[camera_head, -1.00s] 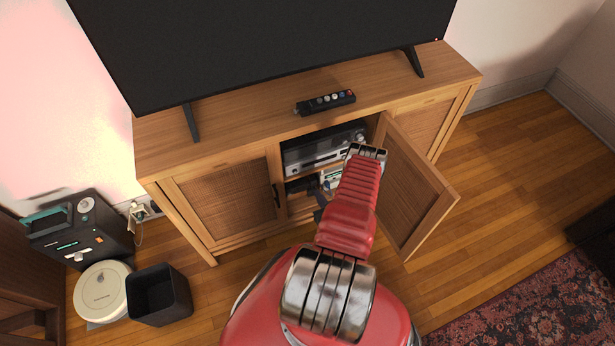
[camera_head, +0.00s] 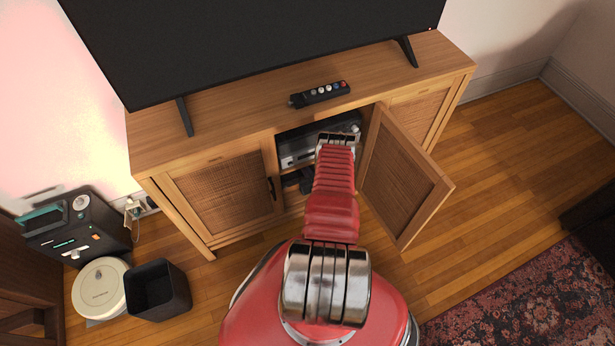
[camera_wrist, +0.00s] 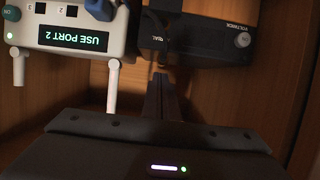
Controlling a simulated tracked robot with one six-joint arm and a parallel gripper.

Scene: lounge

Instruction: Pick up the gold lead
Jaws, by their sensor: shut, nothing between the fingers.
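I cannot make out a gold lead in either view. In the wrist view, my gripper (camera_wrist: 161,80) is shut and empty, its narrow dark fingers pointing at the front of a black box (camera_wrist: 213,50). A white box (camera_wrist: 75,52) with white antennas and a display reading "USE PORT 2" stands to the left, upside down in the picture. A dark blue plug (camera_wrist: 99,8) shows at its top edge. In the head view, my arm reaches into the open middle of the wooden cabinet (camera_head: 228,140), and hides my fingertips.
The open cabinet door (camera_head: 404,180) stands close to the right of my arm. A silver unit (camera_head: 299,151) fills the upper shelf. A bin (camera_head: 158,290) stands at lower left.

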